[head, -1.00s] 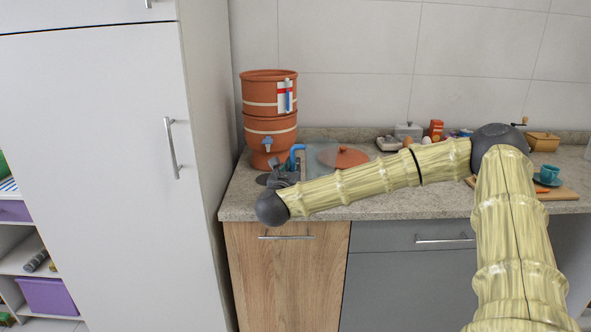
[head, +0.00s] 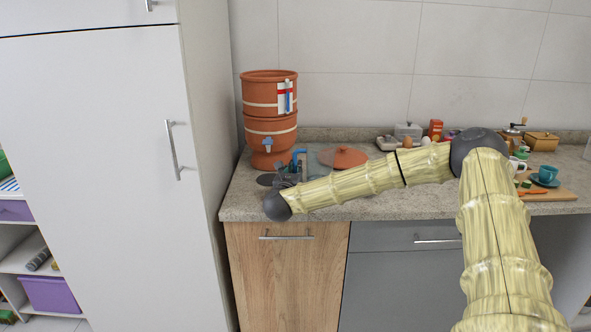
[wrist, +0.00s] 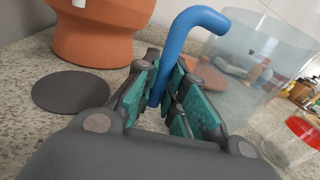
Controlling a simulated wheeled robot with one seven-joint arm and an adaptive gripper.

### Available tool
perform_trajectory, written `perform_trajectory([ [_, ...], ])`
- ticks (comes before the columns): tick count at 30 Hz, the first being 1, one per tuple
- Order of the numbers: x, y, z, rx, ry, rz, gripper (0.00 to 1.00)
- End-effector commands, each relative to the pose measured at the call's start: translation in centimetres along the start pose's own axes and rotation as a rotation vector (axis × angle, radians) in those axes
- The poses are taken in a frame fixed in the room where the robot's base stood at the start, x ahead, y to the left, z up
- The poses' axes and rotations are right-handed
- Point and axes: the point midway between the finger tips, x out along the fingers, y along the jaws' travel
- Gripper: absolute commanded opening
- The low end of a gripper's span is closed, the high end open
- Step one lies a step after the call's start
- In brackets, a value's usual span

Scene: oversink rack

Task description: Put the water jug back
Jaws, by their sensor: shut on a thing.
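The water jug is a clear see-through vessel with a blue handle. In the head view the jug (head: 318,164) is faint, at the left end of the counter, right of the clay water filter (head: 270,112). In the wrist view the jug (wrist: 262,62) fills the right side. My gripper (head: 291,176) is shut on its blue handle, which stands up between the teal finger pads in the wrist view (wrist: 163,98). The jug's base is hidden, so I cannot tell whether it touches the counter. A dark round mat (wrist: 70,92) lies bare in front of the filter.
A terracotta lid (head: 343,157) lies on the counter (head: 370,197) behind my forearm. Eggs, a red box (head: 436,129) and a white canister stand farther back. A teal cup (head: 547,173) is at right. A tall white cabinet (head: 110,150) borders the counter's left.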

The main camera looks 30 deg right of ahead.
Motion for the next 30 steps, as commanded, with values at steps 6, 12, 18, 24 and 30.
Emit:
perform_trajectory([
  [6,0.0,0.0,0.1,0.002,-0.003,0.000,0.00],
  [12,0.0,0.0,-0.2,0.001,-0.001,0.000,0.17],
  [18,0.0,0.0,-0.1,0.001,-0.001,0.000,0.34],
  [24,0.0,0.0,-0.1,0.001,-0.001,0.000,0.34],
  [30,-1.0,0.1,-0.1,0.001,-0.001,0.001,0.34],
])
